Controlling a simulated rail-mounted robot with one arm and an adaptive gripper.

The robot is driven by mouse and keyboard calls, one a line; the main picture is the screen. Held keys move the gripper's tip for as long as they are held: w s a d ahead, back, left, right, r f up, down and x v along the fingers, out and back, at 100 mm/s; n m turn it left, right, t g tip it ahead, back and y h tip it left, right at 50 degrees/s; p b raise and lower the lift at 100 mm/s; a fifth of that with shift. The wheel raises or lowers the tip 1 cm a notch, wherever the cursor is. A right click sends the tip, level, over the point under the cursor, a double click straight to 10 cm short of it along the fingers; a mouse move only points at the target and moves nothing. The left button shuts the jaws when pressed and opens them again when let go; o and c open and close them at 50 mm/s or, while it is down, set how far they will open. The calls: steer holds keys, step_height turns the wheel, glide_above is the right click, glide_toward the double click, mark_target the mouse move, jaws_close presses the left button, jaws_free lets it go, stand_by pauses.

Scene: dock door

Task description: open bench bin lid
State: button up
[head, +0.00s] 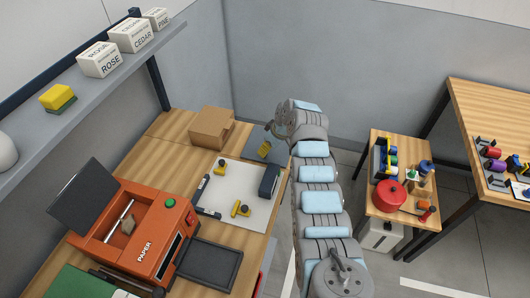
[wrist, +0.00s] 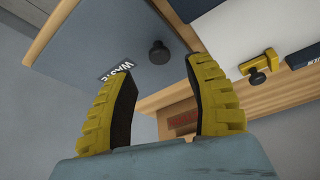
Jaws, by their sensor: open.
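The bench bin lid is a flat grey-blue panel labelled WASTE (wrist: 100,35) in the wrist view, with a round black knob (wrist: 159,52) on it. It looks shut, lying level with the wooden bench top. In the head view the lid (head: 255,134) is at the bench's far right corner, partly hidden by my arm. My gripper (wrist: 163,68) is open and empty, its yellow fingers pointing toward the lid. The knob shows between the fingertips in the wrist view; I cannot tell the gap. In the head view one yellow finger (head: 264,149) shows over the lid.
A cardboard box (head: 211,127) stands left of the lid. A white mat (head: 235,180) with yellow and black tools lies in front. An orange machine (head: 140,225) is nearer left, under a shelf (head: 80,80). A side table (head: 402,165) with a red pot stands to the right.

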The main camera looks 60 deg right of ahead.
steer(key=shift+b+x, duration=0.7)
steer(key=shift+x, duration=1.2)
steer(key=shift+f, duration=0.35)
jaws_close()
